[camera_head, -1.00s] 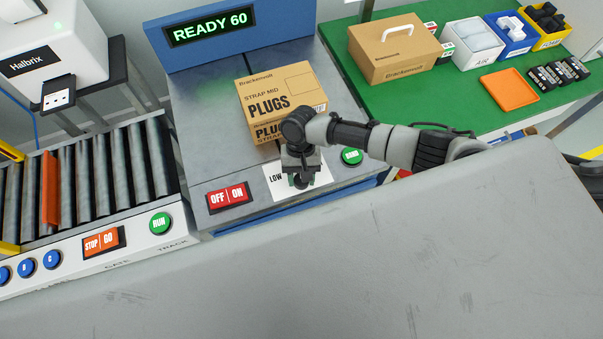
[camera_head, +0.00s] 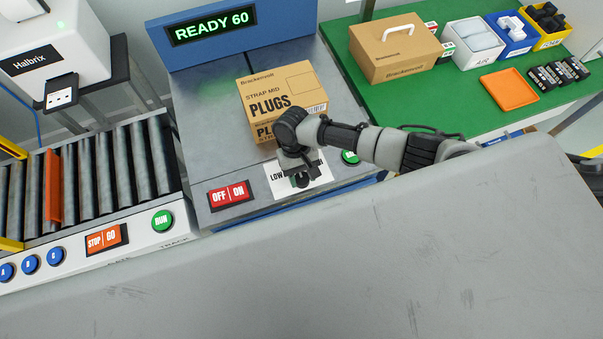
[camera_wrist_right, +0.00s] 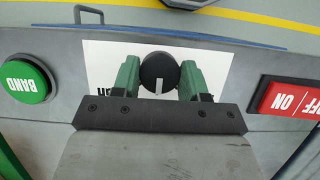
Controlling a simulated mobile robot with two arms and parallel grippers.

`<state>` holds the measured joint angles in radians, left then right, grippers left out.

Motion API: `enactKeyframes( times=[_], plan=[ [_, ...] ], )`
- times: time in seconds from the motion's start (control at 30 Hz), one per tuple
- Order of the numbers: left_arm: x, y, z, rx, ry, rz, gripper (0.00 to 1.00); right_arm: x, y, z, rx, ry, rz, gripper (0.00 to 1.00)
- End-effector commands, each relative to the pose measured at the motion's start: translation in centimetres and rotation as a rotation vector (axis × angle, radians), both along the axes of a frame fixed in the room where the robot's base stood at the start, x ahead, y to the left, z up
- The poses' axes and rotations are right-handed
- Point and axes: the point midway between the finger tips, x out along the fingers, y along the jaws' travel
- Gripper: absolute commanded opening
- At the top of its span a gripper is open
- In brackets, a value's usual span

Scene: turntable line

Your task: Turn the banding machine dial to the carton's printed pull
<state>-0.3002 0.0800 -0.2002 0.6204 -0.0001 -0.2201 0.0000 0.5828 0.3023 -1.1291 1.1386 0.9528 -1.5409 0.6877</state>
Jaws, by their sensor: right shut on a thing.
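The banding machine dial (camera_wrist_right: 155,68) is a round black knob with a white pointer mark, on a white label plate (camera_head: 282,190). In the right wrist view, the mark points toward the bottom of the picture. My right gripper (camera_wrist_right: 159,78) has its green fingers on either side of the dial, shut on it. In the head view, "LOW" shows on the plate; the other scale words are mostly hidden by my gripper. The carton (camera_head: 281,98) stands behind the dial, printed "STRAP MID" and "PLUGS". The machine's display (camera_head: 210,25) reads "READY 60". My left gripper is not in view.
The red OFF/ON switch (camera_head: 231,195) is left of the dial, and the green BAND button (camera_wrist_right: 27,81) is on its other side, partly hidden by my arm in the head view. A roller conveyor (camera_head: 105,175) stands at left. A green table (camera_head: 455,95) holds boxes and bins at right.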

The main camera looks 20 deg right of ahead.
Motion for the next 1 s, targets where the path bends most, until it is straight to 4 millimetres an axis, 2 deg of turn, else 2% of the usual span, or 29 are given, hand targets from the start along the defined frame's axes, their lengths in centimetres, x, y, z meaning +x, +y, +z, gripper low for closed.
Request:
enactKeyframes(
  times=[0.07,0.1,0.23,0.5,0.63,1.0],
  plan=[
    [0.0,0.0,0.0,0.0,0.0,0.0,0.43,0.1,0.0,0.0,0.0,-0.002,-0.001,0.2],
    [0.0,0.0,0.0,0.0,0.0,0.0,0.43,0.1,0.0,0.0,0.0,-0.002,-0.001,0.48],
    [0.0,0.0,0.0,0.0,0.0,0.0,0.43,0.1,0.0,0.0,0.0,-0.002,-0.001,0.68],
    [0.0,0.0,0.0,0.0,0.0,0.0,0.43,0.1,0.0,0.1,0.001,-0.001,-0.001,0.69],
    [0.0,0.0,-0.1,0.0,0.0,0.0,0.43,0.5,0.0,0.9,0.002,-0.004,-0.002,0.69],
    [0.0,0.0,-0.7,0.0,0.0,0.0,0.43,3.2,0.1,7.3,0.001,-0.005,0.0,0.69]
  ],
)
